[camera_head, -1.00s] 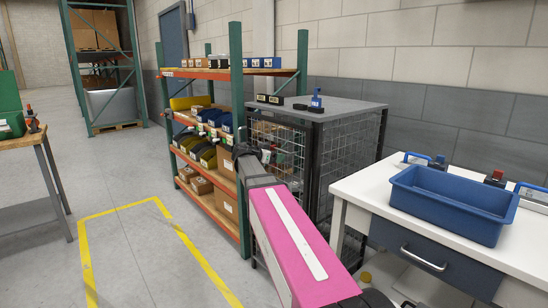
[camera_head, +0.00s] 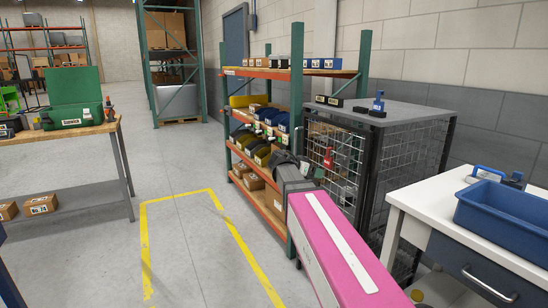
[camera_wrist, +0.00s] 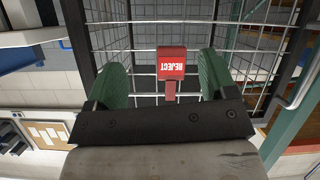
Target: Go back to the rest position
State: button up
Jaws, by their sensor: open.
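My gripper (camera_wrist: 164,78) shows in the wrist view with its two green fingers spread apart. A red tag reading REJECT (camera_wrist: 171,62) appears upside down between the fingers, in front of wire mesh. The fingers stand clear of it on both sides. In the head view the red tag (camera_head: 328,158) is on the mesh side of the cage (camera_head: 412,165). My pink arm reaches forward beside the cage, and its dark wrist end is in front of the lower shelves. The fingers are hard to make out there.
A shelf rack (camera_head: 297,130) with bins and boxes stands just beyond my wrist. A white bench (camera_head: 440,205) with a blue tray (camera_head: 510,215) is at right. A workbench (camera_head: 75,133) with a green case (camera_head: 75,100) is at left. The yellow-marked floor (camera_head: 190,240) is clear.

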jog(key=s+a+f+n+g+y, duration=0.1)
jog(key=s+a+f+n+y, duration=0.1)
jog(key=s+f, duration=0.5)
jog(key=s+a+f+n+g+y, duration=0.2)
jog(key=s+f+n+y, duration=0.3)
jog(key=f, duration=0.8)
jog(key=s+a+f+n+g+y, duration=0.1)
jog(key=s+f+n+y, duration=0.3)
jog(key=s+f, duration=0.5)
jog(key=shift+a+f+g+y, duration=0.4)
jog(key=shift+a+f+y, duration=0.1)
